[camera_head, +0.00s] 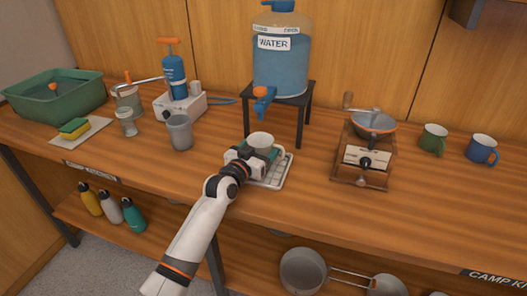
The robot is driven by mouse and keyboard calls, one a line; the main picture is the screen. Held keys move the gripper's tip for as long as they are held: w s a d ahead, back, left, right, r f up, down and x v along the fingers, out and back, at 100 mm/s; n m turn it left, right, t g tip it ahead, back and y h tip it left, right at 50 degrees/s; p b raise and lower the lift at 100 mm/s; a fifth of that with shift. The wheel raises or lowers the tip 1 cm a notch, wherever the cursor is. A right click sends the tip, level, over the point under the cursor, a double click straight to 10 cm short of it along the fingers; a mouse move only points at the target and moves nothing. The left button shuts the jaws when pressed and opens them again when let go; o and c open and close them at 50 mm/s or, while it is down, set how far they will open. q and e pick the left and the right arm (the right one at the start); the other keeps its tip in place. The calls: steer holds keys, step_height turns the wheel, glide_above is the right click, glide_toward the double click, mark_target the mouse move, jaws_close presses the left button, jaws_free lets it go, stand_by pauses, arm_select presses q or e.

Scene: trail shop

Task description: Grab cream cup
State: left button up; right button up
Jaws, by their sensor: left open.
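The cream cup (261,140) stands upright at the white drip tray (277,181) on the wooden counter, in front of the water dispenser. My left gripper (262,156) is open right at the near side of the cup. It hides the cup's lower part, so I cannot tell whether the fingers touch it or reach around it. My right gripper is not in view.
The water jug (282,55) stands on a black stand (292,94) behind the cup. A coffee grinder (363,158), green mug (433,138) and blue mug (481,149) stand to the right. A grey cup (180,133) and burner (178,103) stand left. The front counter is clear.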

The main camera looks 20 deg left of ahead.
arm_select(q)
steer(key=c, duration=0.9)
steer(key=shift+r, duration=0.2)
steer(key=shift+c, duration=0.2)
steer(key=shift+r, duration=1.35)
steer(key=v, duration=1.2)
steer(key=b+v, duration=0.1)
steer(key=v, duration=0.5)
steer(key=shift+r, duration=0.3)
